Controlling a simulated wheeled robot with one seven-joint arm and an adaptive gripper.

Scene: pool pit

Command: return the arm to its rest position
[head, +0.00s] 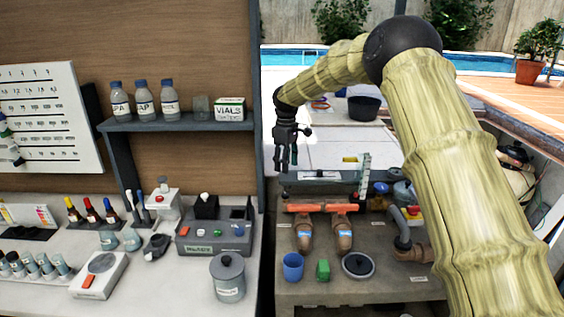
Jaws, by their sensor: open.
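My arm (445,165) rises from the lower right, bends at a dark round joint near the top and reaches left. My gripper (285,165) hangs at its end, pointing down, with its fingers apart and nothing between them. It is in the air in front of the gap between the shelf side and the pit equipment, above the level of the bench. Its exact height and distance from the things behind it cannot be told.
At left, a white bench (140,290) holds bottles and instruments below a dark shelf (180,123). A pool (300,57) lies behind.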

